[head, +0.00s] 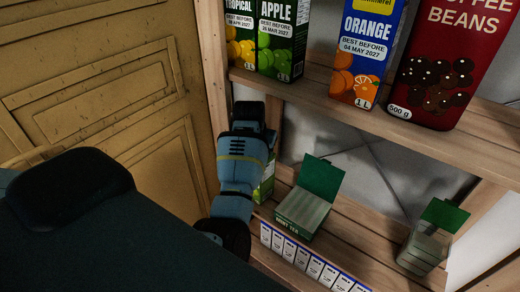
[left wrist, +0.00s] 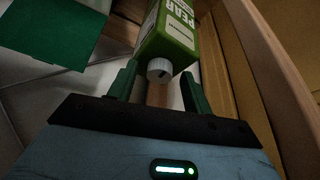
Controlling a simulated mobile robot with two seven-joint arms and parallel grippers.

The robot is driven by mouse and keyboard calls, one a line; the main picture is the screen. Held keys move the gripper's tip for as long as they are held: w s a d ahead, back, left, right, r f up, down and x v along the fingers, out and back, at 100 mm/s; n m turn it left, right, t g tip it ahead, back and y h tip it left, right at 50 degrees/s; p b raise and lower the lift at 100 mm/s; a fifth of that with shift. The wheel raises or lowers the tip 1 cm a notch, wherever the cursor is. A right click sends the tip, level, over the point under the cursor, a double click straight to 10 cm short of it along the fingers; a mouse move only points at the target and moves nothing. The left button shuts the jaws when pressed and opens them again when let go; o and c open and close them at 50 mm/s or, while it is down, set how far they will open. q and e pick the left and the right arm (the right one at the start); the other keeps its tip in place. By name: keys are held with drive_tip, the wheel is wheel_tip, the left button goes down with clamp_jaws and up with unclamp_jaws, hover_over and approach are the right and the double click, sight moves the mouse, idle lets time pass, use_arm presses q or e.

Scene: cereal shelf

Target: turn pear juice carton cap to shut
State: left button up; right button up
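The pear juice carton (left wrist: 176,30) is green and white with a white round cap (left wrist: 160,71) that carries a dark mark. It fills the upper middle of the left wrist view. In the head view only a green strip of the carton (head: 266,180) shows, on the lower shelf behind my left arm. My left gripper (left wrist: 160,73) is open, its two dark green fingers either side of the cap with visible gaps. Its fingers are hidden in the head view. My right gripper is in neither view.
An open mint tea box (head: 302,214) stands right of my left arm on the lower shelf (head: 345,232); another open box (head: 425,245) stands further right. Apple juice (head: 281,45), orange juice (head: 365,60) and coffee beans (head: 440,65) stand on the upper shelf. A wooden panel (head: 100,85) lies left.

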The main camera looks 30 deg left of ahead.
use_arm(q)
drive_tip(key=shift+s+r, duration=0.1)
drive_tip(key=shift+r, duration=0.15)
drive_tip(key=shift+v, duration=1.1)
drive_tip(key=s+d, duration=0.2)
drive_tip(key=s, duration=1)
drive_tip(key=shift+d, duration=0.3)
drive_tip(key=shift+r, duration=0.1)
